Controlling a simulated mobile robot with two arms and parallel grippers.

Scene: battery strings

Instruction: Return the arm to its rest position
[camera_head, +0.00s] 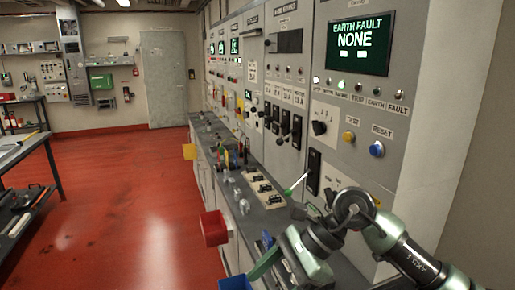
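My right arm (392,243) comes in from the lower right. It bends at a grey joint (352,208) and reaches down over the near end of the grey bench. Its silver-green wrist part (312,254) is low in the picture, in front of the switch panel. My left arm and gripper are not in view.
The control panel (405,60) stands close behind my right arm. On the bench are a black-and-cream terminal block (262,190) and a green-and-white tool (295,185). A red bin (214,228) hangs at its front. The red floor (110,200) is clear.

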